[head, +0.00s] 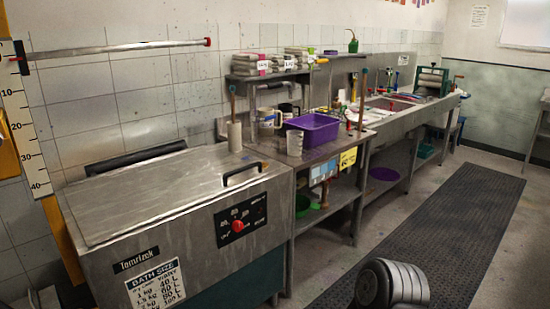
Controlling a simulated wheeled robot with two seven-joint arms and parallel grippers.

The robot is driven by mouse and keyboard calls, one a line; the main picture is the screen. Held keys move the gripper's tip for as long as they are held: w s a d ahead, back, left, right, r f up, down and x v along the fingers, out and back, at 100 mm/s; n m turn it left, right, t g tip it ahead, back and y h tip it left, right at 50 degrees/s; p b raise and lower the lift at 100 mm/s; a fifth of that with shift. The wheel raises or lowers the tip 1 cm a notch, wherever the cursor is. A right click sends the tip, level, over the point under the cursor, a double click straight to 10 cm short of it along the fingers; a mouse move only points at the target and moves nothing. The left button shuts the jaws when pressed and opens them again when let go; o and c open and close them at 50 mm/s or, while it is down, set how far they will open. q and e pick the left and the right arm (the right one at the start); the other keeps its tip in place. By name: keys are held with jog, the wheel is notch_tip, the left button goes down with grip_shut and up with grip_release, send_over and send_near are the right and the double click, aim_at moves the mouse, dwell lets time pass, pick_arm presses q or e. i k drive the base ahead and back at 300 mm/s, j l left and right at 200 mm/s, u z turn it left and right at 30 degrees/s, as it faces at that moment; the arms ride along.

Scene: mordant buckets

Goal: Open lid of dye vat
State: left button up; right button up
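The dye vat (190,240) is a large steel box at the left, with a control panel, a red knob and a "BATH SIZE" label on its front. Its flat grey lid (150,195) lies shut over the top. A black bar handle (242,173) stands on the lid near its right end. A grey ribbed part at the bottom right looks like a link of my arm. Neither gripper shows, so their state is hidden.
A steel bench with a purple tub (313,128) and mugs adjoins the vat's right side. A horizontal bar (120,47) runs along the wall above the vat. A dark ribbed mat (430,235) covers the aisle floor, which looks clear.

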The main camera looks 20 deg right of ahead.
aim_at(119, 195)
jog(key=i+l+z, duration=0.25)
jog(key=i, duration=0.25)
jog(key=i+l+z, duration=0.1)
jog(key=i+z, duration=0.2)
jog(key=i, duration=0.25)
jog(key=i+l+u, duration=0.7)
jog(key=l, duration=0.25)
jog(key=l+u, duration=0.25)
jog(key=i+l+u, duration=0.25)
jog(key=l, duration=0.3)
jog(key=l+u, duration=0.25)
jog(key=l, duration=0.15)
